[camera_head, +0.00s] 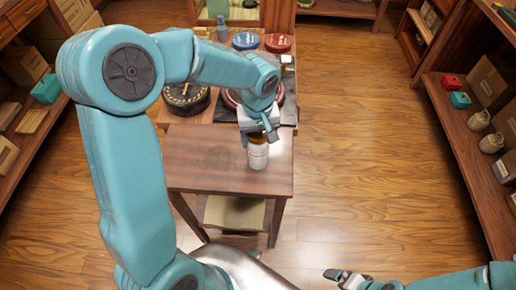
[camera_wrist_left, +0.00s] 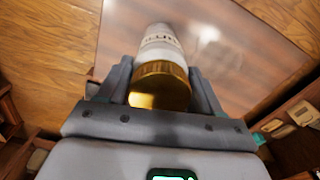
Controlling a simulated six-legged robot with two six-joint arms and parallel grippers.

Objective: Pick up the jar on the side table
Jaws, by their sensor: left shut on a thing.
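The jar (camera_head: 257,155) is white with a pale label and stands upright over the wooden side table (camera_head: 200,178). In the left wrist view the jar (camera_wrist_left: 158,48) shows its gold lid towards me. My left gripper (camera_head: 258,136) is shut on the jar from above, with one finger on each side near the lid. I cannot tell whether the jar's base touches the tabletop. My right gripper (camera_head: 338,275) is low at the bottom right of the head view, away from the table. Its jaws are too small to read.
Behind the side table, a second surface holds a blue tin (camera_head: 245,40), a red tin (camera_head: 278,43) and a dark round tin (camera_head: 186,97). Shelves with boxes line both sides. Open wooden floor (camera_head: 365,130) lies to the right of the table.

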